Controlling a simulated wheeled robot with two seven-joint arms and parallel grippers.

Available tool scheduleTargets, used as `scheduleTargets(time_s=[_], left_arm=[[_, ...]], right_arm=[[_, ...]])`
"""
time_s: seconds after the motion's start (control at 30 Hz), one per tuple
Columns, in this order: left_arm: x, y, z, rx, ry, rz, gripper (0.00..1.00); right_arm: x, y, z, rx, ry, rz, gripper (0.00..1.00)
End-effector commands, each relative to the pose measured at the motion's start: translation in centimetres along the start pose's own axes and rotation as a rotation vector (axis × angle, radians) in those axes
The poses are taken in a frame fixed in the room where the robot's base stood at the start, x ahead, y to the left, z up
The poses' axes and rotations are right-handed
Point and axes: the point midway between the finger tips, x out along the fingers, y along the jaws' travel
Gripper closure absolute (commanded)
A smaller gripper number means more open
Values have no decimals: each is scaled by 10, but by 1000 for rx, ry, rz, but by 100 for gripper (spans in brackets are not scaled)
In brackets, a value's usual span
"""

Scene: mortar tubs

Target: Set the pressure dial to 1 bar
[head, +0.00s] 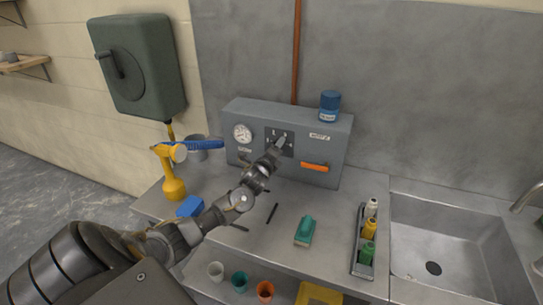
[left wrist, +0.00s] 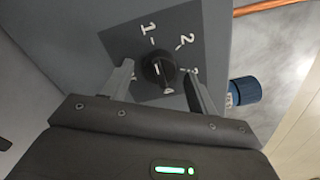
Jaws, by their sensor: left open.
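The pressure dial is a round black knob (left wrist: 159,68) on a dark square plate (left wrist: 142,44) marked 1, 2 and, partly covered, what looks like 3. In the left wrist view a pale mark shows at the knob's lower edge; I cannot tell surely which number the knob points to. My left gripper (left wrist: 161,86) is open, one finger on each side of the knob, with no clear contact. In the head view my left gripper (head: 277,148) is in front of the plate (head: 289,138) and hides most of the knob. My right gripper is not in view.
The grey box (head: 238,170) carries a gauge (head: 242,134), an orange handle (head: 314,167) and a blue jar (head: 329,106) on top. A teal-handled brush (head: 304,231), bottle rack (head: 353,266) and sink (head: 445,245) lie right.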

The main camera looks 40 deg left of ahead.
Motion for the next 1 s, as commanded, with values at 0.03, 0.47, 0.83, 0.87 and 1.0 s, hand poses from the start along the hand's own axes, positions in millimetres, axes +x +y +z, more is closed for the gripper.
scheduleTargets(time_s=[0.03,0.47,0.83,0.87,1.0], left_arm=[[-7,3,-2,1,2,1,41],[-85,3,-1,0,2,0,41],[-101,1,0,0,0,1,41],[-101,1,0,0,0,1,41],[-100,1,0,0,0,1,41]], right_arm=[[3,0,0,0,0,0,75],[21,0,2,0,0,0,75],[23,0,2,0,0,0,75],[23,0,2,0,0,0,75],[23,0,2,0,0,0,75]])
